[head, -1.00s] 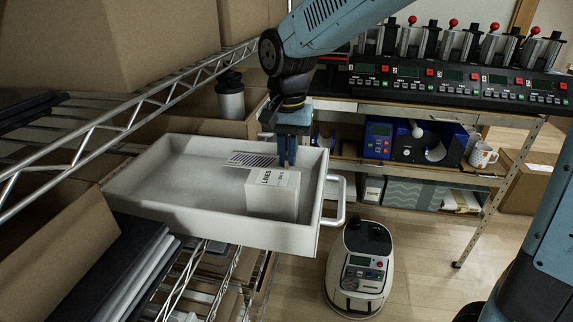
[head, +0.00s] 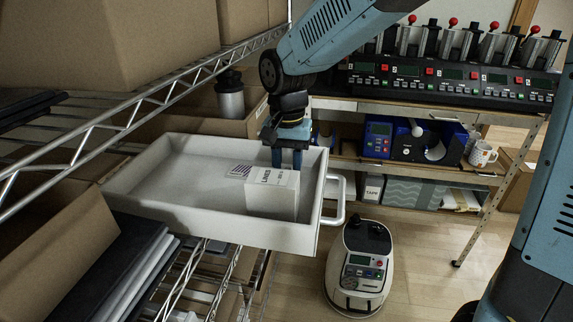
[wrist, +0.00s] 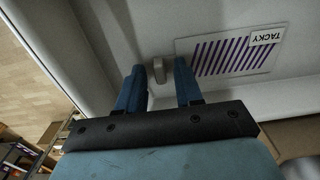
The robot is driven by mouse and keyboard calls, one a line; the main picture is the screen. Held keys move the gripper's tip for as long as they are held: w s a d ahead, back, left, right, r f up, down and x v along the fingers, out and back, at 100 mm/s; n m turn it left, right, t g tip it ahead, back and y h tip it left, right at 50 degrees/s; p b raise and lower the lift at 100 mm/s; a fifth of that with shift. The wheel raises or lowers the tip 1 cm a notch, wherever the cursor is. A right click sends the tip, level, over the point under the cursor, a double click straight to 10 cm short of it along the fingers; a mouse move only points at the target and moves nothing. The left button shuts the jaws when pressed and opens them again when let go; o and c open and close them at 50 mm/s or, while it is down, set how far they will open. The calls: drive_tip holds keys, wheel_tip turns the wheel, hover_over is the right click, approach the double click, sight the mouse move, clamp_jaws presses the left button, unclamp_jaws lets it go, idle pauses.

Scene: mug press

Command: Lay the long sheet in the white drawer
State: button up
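My gripper (head: 287,164) is over the drawer's right part, behind the liners box. Its fingers (wrist: 158,85) are apart with no sheet between them. A small grey piece shows beyond the gap between them; I cannot tell what it is.
The drawer handle (head: 340,200) sticks out right. A wire shelf rail (head: 130,112) runs along the left. A white machine (head: 358,268) stands on the floor.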

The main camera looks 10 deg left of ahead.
drive_tip(key=shift+r, duration=0.15)
wheel_tip(320, 180, up, 12)
idle(0.5)
drive_tip(key=s+d+r+t+y, duration=0.1)
drive_tip(key=s+d, duration=0.1)
drive_tip(key=d, duration=0.7)
drive_tip(key=s+d+r+t, duration=0.1)
drive_tip(key=d+t, duration=0.1)
drive_tip(key=d, duration=0.8)
drive_tip(key=s+d+f+n+t+h, duration=0.1)
drive_tip(key=s+d+f+t, duration=0.1)
drive_tip(key=s+d, duration=0.6)
drive_tip(key=d+f, duration=0.1)
drive_tip(key=d, duration=0.2)
drive_tip(key=shift+s+d+f+t, duration=0.2)
drive_tip(key=shift+s+f+t, duration=0.05)
drive_tip(key=shift+s+t, duration=0.05)
drive_tip(key=shift+a, duration=0.1)
